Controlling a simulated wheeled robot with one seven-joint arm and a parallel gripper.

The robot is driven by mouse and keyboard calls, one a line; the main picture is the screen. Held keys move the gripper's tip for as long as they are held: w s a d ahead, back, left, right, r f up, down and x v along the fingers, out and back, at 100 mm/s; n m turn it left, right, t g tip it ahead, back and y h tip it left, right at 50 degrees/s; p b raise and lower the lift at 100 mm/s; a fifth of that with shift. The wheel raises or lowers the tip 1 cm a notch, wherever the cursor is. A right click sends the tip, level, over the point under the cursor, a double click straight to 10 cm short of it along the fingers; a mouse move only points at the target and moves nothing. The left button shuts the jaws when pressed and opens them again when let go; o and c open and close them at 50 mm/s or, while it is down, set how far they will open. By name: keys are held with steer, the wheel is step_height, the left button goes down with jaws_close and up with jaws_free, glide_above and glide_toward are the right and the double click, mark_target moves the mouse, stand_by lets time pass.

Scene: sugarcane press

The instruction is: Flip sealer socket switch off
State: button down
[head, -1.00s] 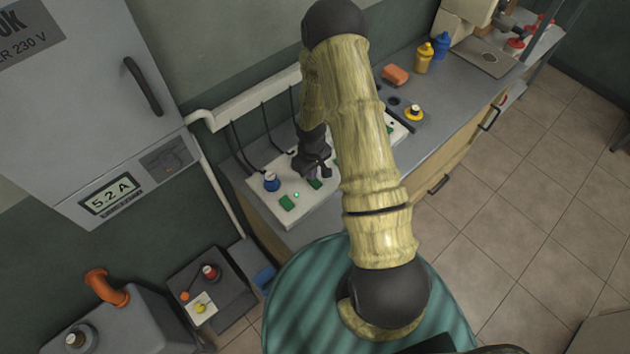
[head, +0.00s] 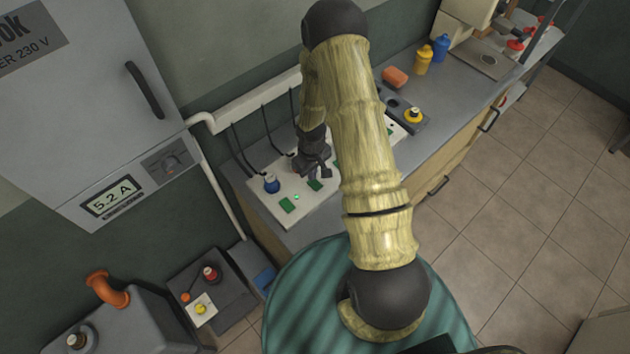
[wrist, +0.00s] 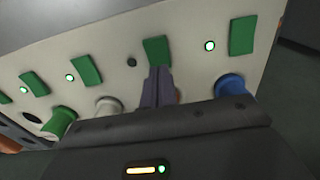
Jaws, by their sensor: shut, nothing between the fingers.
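A white socket panel (head: 265,205) on the counter carries a row of green switches, with plugs and small indicator lights beside them. My gripper (head: 325,174) is shut and empty above its left part. In the wrist view my fingertips (wrist: 157,70) overlap the lower edge of one green switch (wrist: 157,49); I cannot tell whether they touch it. The small light (wrist: 131,62) left of this switch is dark. The other visible lights, such as the one at the right (wrist: 209,45), glow green. A reddish plug (wrist: 178,96) is mostly hidden behind my fingers. No socket label is readable.
A blue plug (wrist: 230,86) stands right of my fingers, with a white plug (wrist: 109,106) and a green plug (wrist: 60,122) to the left. Black cables hang behind the panel. A grey cabinet (head: 75,110) stands at the left. My arm covers the panel's middle.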

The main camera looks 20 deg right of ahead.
steer(key=shift+r+p, duration=1.75)
steer(key=shift+r, duration=0.9)
step_height(320, 180, up, 14)
steer(key=m+t+b, duration=0.1)
steer(key=m, duration=0.1)
glide_above(315, 189)
steer(key=s+a+r+m+t+b, duration=0.1)
steer(key=s+a+r+m, duration=0.1)
steer(key=s+r, duration=0.7)
steer(key=shift+s+r+m+t+b, duration=0.3)
steer(key=shift+s+r+b, duration=0.1)
steer(key=shift+s, duration=0.15)
